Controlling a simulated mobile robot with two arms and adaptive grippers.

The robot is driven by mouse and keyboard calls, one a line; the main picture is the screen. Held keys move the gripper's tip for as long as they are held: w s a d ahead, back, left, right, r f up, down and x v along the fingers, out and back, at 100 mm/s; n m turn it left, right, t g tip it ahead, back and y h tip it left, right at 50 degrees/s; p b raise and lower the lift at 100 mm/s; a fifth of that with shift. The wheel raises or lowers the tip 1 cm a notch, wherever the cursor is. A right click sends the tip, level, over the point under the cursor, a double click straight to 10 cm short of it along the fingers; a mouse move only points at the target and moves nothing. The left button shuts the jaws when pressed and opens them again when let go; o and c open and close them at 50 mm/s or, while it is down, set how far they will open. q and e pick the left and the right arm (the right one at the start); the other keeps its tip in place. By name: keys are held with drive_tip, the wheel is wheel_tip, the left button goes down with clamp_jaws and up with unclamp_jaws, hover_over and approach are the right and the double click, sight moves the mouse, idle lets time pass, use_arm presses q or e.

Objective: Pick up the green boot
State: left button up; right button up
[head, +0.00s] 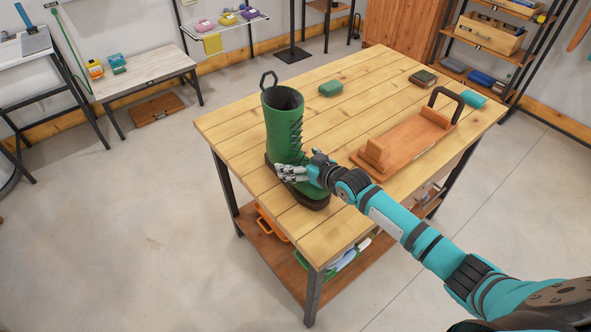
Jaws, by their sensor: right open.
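The green boot (281,127) stands upright on the wooden table (229,134) near its left front part. It has a dark sole, dark laces and a dark pull loop at the top. My right gripper (284,173) is at the lower part of the boot, in front of its ankle, with its fingers open. The gripper hides part of the boot's lower side; whether it touches the boot I cannot tell. My left gripper is not in view.
An orange wooden tray with a dark handle (408,143) lies right of the boot. A green case (331,88), a dark book-like block (423,78) and a teal item (472,99) lie farther back. Orange and green bins sit on the lower shelf. The table's left back is clear.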

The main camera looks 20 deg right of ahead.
drive_tip(key=c, duration=1.7)
drive_tip(key=shift+d+r, duration=0.1)
drive_tip(key=shift+r, duration=0.1)
drive_tip(key=shift+c, duration=0.4)
